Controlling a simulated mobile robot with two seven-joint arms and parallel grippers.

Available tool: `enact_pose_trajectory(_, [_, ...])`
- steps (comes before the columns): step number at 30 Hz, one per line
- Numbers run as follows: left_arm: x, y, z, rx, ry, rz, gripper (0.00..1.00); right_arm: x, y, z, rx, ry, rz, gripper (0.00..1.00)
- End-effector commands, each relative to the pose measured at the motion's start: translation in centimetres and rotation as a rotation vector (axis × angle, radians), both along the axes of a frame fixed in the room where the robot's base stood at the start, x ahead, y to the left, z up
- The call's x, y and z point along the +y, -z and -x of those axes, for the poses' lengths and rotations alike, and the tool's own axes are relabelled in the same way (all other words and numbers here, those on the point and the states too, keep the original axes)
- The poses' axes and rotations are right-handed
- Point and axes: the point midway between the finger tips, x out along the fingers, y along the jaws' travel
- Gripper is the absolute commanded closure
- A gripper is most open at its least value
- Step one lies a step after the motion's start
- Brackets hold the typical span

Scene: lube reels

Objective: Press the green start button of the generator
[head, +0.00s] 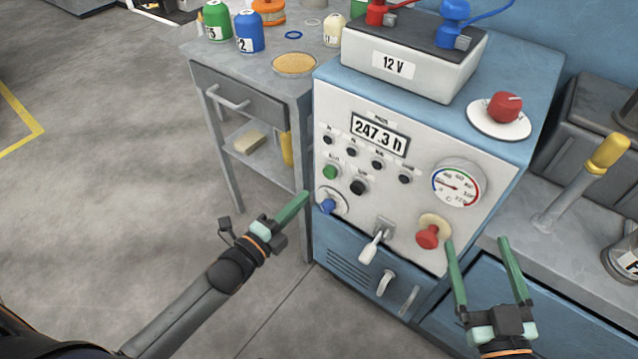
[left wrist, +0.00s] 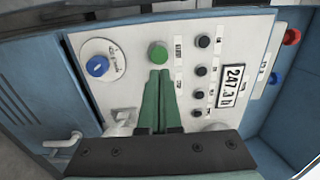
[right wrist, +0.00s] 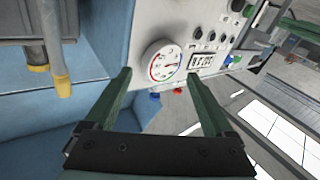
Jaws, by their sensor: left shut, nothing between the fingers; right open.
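The generator panel (head: 330,105) is white on a blue body, with a display reading 247.3 h. The green start button (head: 330,172) is at the panel's left, above a blue knob (head: 327,206) and beside a black button (head: 358,187). The green button also shows in the left wrist view (left wrist: 158,54), just past my fingertips. My left gripper (head: 305,197) is shut and empty, its tips pointing at the panel, close to the button; contact cannot be told. My right gripper (head: 476,241) is open and empty at the panel's lower right.
A red mushroom button (head: 428,237), a white lever (head: 371,247) and a gauge (head: 458,187) are on the panel. A 12 V battery (head: 410,60) and red knob (head: 505,106) are on top. A grey cart (head: 245,95) with bottles stands left. A yellow-topped handle (head: 608,152) rises at right.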

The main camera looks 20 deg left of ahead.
Motion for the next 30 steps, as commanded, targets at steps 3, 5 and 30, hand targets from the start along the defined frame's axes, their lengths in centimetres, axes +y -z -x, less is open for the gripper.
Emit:
enact_pose_trajectory(3, [-0.8, 0.1, -2.2, -0.004, 0.0, 0.001, 1.0, 0.1, -2.4, 0.1, -0.108, -0.014, 0.0, 0.12])
enact_pose_trajectory(5, [-1.1, 0.0, -3.2, -0.005, 0.001, 0.001, 1.0, 0.2, -3.7, 0.3, -0.161, -0.022, 0.0, 0.12])
enact_pose_trajectory(30, [-2.5, 0.0, -6.7, 0.0, 0.0, 0.0, 1.0, 0.8, -9.5, 2.0, -0.406, -0.06, 0.0, 0.12])
